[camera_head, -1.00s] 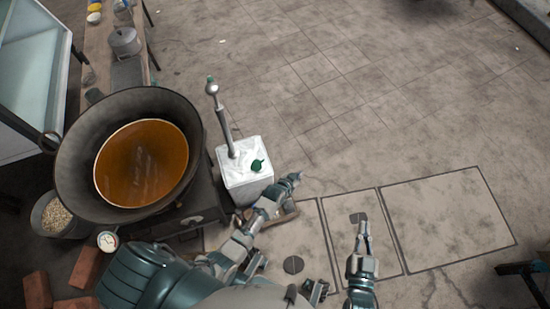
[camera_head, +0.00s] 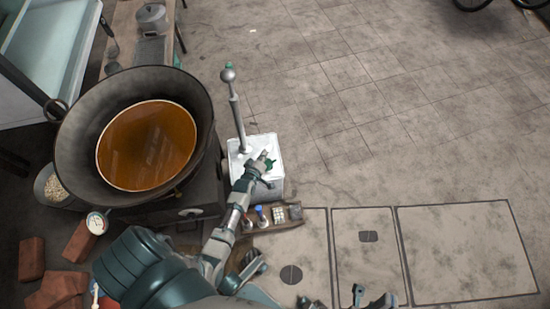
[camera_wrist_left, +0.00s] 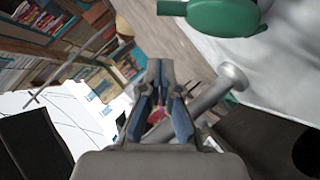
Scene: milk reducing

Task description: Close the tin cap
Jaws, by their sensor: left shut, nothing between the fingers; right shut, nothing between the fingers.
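The white square tin (camera_head: 268,190) stands right of the big pan, its green cap (camera_head: 271,165) on top. My left gripper (camera_head: 263,157) is over the tin's top, right by the cap, and partly covers it. In the left wrist view the green cap (camera_wrist_left: 222,14) lies up and right of my left fingers (camera_wrist_left: 160,68), on the white tin top (camera_wrist_left: 285,55). These fingers are shut and empty. I cannot tell whether they touch the cap or how far it is closed. My right gripper (camera_head: 370,298), shut and empty, is low at the bottom edge, partly cut off.
A grey metal rod with a round knob (camera_head: 228,75) rises from the tin's back left. The wide pan of orange liquid (camera_head: 148,145) is to the left. A wooden tray of small items (camera_head: 290,220) lies before the tin.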

